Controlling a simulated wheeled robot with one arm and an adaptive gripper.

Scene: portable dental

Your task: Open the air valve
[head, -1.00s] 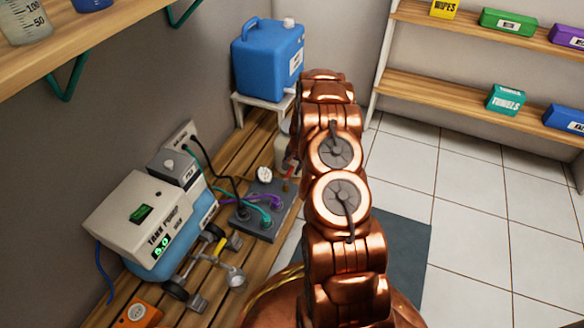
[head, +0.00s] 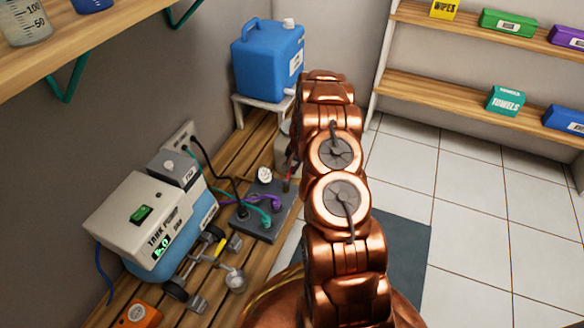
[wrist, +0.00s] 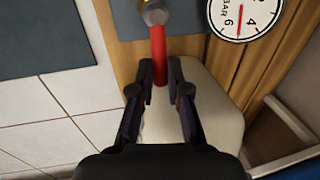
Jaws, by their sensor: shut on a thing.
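The air valve has a red lever (wrist: 158,58) and a metal body (wrist: 155,12) at the top of the wrist view. In the head view, the red lever (head: 287,185) shows as a small piece at the grey plate's back edge. My gripper (wrist: 161,82) is shut on the lever's free end, one dark finger on each side. In the head view my copper arm hides most of the gripper and part of the valve area.
A round pressure gauge (wrist: 242,16) sits beside the valve. Purple and teal hoses run on the grey plate (head: 251,226). The tank pump (head: 150,225) stands left on the wooden bench. A blue canister (head: 265,62) is behind.

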